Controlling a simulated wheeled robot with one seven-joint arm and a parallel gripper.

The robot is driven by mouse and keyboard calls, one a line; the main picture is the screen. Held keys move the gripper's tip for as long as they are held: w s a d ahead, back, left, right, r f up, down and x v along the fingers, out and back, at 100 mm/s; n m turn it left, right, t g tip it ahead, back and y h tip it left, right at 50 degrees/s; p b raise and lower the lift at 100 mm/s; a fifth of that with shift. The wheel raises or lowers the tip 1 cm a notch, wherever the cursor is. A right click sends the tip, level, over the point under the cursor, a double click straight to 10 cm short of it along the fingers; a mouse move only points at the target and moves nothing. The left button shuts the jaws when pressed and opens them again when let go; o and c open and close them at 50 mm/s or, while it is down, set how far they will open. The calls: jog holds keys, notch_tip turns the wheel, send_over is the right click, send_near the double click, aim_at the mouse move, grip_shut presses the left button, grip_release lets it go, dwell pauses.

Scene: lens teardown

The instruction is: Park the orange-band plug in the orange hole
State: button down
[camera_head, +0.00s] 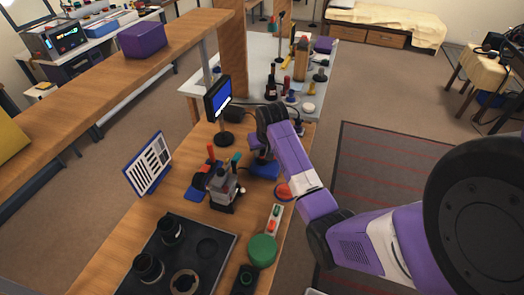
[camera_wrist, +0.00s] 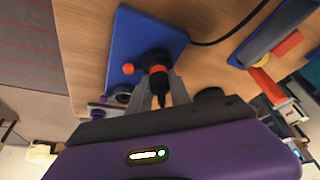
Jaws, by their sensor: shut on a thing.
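In the wrist view my gripper (camera_wrist: 161,92) is shut on the black plug (camera_wrist: 163,83), which has an orange band (camera_wrist: 158,69). The plug's far end meets a dark round fitting (camera_wrist: 154,58) on a blue plate (camera_wrist: 140,30); I cannot tell whether it is seated there. An orange knob (camera_wrist: 128,68) sticks out beside the fitting. In the head view my gripper (camera_head: 262,150) is low over the blue plate (camera_head: 265,169), and my wrist hides the plug. I cannot identify an orange hole for certain in either view.
A grey device (camera_head: 223,188) stands left of my gripper, with a small screen (camera_head: 218,97) behind it. A red dome (camera_head: 284,190), a button strip (camera_head: 276,217) and a green disc (camera_head: 262,250) line the right edge. A black tray (camera_head: 205,270) lies in front. A black cable (camera_wrist: 235,32) crosses the table.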

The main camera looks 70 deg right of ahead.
jog(key=shift+r+p, duration=0.5)
jog(key=shift+p, duration=0.05)
dwell(0.5)
jog(key=shift+r+p, duration=1.55)
jog(key=shift+r, duration=0.65)
jog(key=shift+s, duration=0.15)
